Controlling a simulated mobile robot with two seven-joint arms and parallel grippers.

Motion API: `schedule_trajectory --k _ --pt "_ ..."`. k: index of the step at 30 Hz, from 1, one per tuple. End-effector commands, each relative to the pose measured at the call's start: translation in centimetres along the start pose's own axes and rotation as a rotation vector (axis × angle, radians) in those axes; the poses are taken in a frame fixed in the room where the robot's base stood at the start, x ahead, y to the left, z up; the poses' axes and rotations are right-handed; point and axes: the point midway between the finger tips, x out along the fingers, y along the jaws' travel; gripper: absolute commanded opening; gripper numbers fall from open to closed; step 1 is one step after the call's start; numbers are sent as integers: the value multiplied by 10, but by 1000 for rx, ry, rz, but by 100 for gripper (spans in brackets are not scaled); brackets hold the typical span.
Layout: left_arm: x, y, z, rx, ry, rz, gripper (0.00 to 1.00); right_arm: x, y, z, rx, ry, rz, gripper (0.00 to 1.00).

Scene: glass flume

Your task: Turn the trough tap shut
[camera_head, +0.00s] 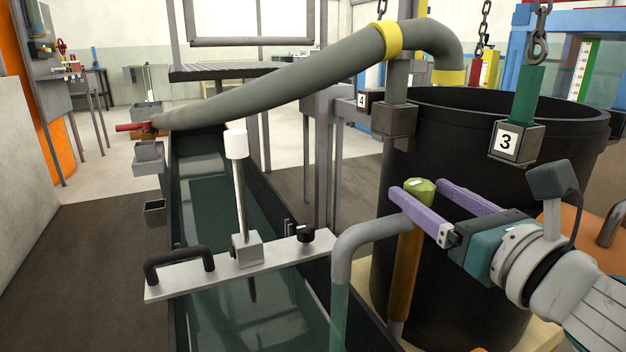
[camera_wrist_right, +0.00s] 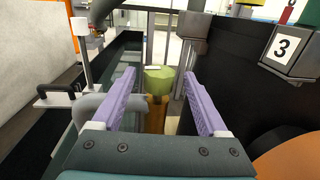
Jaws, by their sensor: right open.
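The trough tap's green knob (camera_head: 420,187) sits on top of an upright brown pipe (camera_head: 403,270). A grey bent spout (camera_head: 362,235) leaves the pipe to the left, and a greenish stream (camera_head: 339,315) comes down from its mouth over the trough (camera_head: 275,225). My right gripper (camera_head: 424,190) is open, its purple fingers reaching in from the right at knob height. In the right wrist view, the knob (camera_wrist_right: 158,80) stands between the fingertips (camera_wrist_right: 158,77), with a visible gap on each side. A pale mark shows on the knob's top. My left gripper is not in view.
A large black tub (camera_head: 480,130) stands close behind the right gripper, with a block marked 3 (camera_head: 516,141) hanging at its rim. A thick grey pipe (camera_head: 290,80) crosses above. A metal bar (camera_head: 215,270) with a white-topped post spans the trough.

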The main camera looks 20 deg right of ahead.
Motion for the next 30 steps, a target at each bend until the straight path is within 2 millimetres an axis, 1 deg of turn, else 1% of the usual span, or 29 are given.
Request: schedule_trajectory --k 1,3,6,9,13,20,21,30 --pt "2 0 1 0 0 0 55 11 0 0 0 -3 1 76" --pt "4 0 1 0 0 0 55 23 0 0 1 -3 1 76" --pt "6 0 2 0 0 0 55 37 0 0 1 -2 -1 76" --pt "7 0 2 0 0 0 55 46 0 -1 2 0 0 76" --pt "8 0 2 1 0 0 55 52 0 0 3 0 -1 76" --pt "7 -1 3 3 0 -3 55 53 0 0 3 1 -1 76" --pt "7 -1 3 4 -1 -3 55 53 0 0 3 1 -1 75" --pt "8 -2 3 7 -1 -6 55 53 0 0 3 1 0 42"
